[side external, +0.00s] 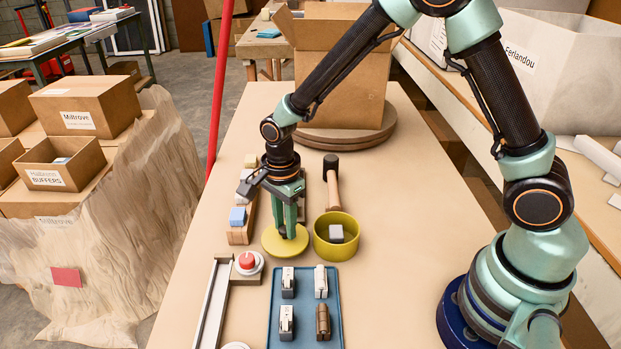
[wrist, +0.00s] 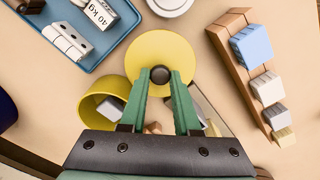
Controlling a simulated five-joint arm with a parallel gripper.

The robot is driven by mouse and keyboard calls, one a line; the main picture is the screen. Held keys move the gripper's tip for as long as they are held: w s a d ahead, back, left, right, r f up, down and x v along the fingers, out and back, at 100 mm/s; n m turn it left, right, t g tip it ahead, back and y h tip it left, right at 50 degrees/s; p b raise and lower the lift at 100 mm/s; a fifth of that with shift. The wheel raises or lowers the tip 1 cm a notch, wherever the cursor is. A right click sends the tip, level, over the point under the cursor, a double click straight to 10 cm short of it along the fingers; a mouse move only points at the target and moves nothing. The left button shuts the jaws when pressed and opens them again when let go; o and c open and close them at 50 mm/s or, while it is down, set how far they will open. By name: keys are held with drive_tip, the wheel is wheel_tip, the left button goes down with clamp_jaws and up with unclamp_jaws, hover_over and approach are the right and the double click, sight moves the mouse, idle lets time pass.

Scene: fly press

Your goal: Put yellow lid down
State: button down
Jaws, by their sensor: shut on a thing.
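The yellow lid (side external: 272,243) is a flat round disc with a dark knob (wrist: 160,75). It lies level at or close to the table surface; I cannot tell whether it touches. My gripper (side external: 288,234) points down and is shut on the knob, with a green finger on each side of it in the wrist view (wrist: 160,80). The yellow pot (side external: 335,249) stands open just right of the lid in the side view, with a grey block (side external: 336,233) inside. In the wrist view the pot (wrist: 95,118) is at the lid's lower left.
A mallet (side external: 333,190) lies behind the pot. A wooden rack (side external: 240,235) with coloured blocks stands left of the lid. The table right of the pot is clear.

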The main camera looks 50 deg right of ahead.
drive_tip(key=shift+f, duration=0.8)
drive_tip(key=shift+f, duration=0.1)
drive_tip(key=c, duration=0.6)
unclamp_jaws()
drive_tip(key=shift+c, duration=0.2)
wheel_tip(320, 180, up, 11)
drive_tip(key=s+d+r+n+t, duration=0.5)
drive_tip(key=s+d+r+n, duration=0.5)
drive_tip(key=n, duration=0.8)
drive_tip(key=shift+s+d+r+t, duration=0.3)
drive_tip(key=shift+s+d+r, duration=0.05)
drive_tip(key=shift+r, duration=0.6)
